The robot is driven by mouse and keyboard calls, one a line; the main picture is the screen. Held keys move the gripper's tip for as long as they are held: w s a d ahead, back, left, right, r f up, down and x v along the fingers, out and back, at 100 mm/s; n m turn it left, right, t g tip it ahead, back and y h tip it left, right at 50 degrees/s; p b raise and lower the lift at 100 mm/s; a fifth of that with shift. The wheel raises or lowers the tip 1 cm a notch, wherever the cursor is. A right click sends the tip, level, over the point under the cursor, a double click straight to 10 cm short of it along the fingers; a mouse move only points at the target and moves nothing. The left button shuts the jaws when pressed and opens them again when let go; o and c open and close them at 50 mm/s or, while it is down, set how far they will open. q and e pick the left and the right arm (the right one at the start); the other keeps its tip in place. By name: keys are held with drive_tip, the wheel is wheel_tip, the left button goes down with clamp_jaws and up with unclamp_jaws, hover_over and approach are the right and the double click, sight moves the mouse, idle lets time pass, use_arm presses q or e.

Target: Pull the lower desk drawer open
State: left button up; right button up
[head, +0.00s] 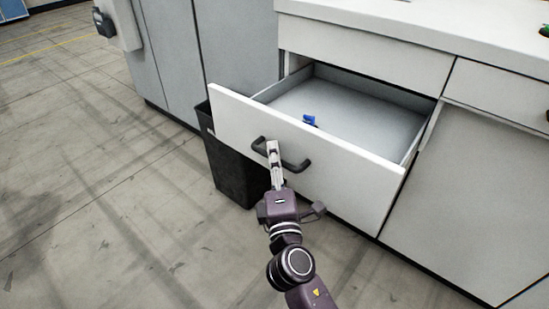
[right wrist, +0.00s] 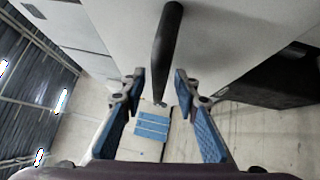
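The lower desk drawer (head: 350,178) is white and stands pulled well out of the desk in the head view. Its dark bar handle (head: 294,164) is on the front panel, and it also shows in the right wrist view (right wrist: 167,45). My right gripper (head: 272,150) is at the left part of the handle. In the right wrist view its two blue-padded fingers (right wrist: 159,88) are apart, with the handle between them and a gap on each side. My left gripper is in neither view.
A small blue object (head: 310,120) lies inside the drawer. A black bin (head: 233,168) stands on the floor just left of the drawer front. Grey cabinets (head: 225,45) stand behind it. The floor (head: 110,200) at the left is clear.

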drive_tip(key=v, duration=1.2)
drive_tip(key=shift+d, duration=0.1)
